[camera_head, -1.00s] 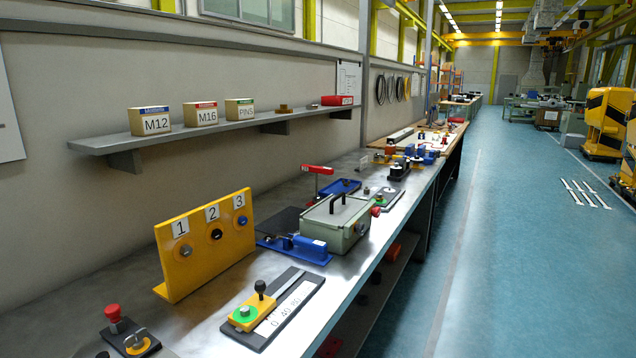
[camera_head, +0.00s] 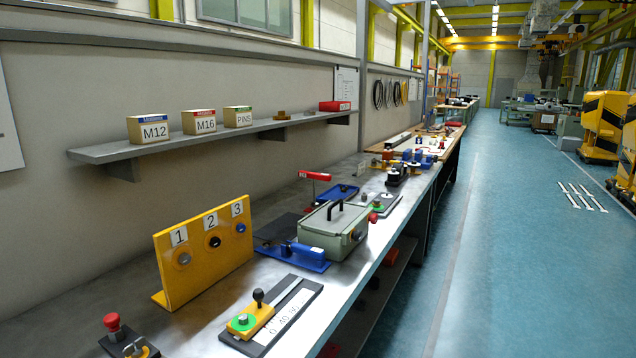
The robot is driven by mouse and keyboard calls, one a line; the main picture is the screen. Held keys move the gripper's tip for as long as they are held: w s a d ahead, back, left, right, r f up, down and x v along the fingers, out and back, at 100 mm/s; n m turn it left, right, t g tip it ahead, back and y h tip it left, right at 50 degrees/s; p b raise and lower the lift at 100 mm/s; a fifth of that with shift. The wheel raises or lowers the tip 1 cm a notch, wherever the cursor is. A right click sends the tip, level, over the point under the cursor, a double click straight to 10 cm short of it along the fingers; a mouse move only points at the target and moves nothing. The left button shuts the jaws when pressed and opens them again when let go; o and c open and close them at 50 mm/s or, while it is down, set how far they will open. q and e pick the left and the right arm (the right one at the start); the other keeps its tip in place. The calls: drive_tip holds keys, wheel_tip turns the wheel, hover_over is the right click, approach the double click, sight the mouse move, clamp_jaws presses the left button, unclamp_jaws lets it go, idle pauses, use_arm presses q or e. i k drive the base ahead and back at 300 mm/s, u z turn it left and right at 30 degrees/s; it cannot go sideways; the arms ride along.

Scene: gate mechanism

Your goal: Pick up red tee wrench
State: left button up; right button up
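The red tee wrench (camera_head: 314,176) stands upright on the workbench, behind the green-grey box. Its red crossbar is on top of a thin dark stem. The foot of the stem is hard to make out, beside a blue tray (camera_head: 337,193). Neither of my grippers is in view.
The grey workbench (camera_head: 205,310) carries a yellow panel (camera_head: 203,268) numbered 1 to 3, a green-grey lidded box (camera_head: 322,245), a blue fixture (camera_head: 307,258) and a slide plate (camera_head: 281,326). A wall shelf (camera_head: 240,132) holds labelled boxes. The blue floor (camera_head: 490,260) to the right is clear.

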sight(315, 205)
drive_tip(key=z, duration=0.8)
drive_tip(key=k, duration=1.05)
drive_tip(key=z, duration=1.25)
drive_tip(key=i, duration=2.8)
drive_tip(key=u, duration=1.15)
drive_tip(key=i, duration=1.45)
drive_tip(key=u, duration=1.2)
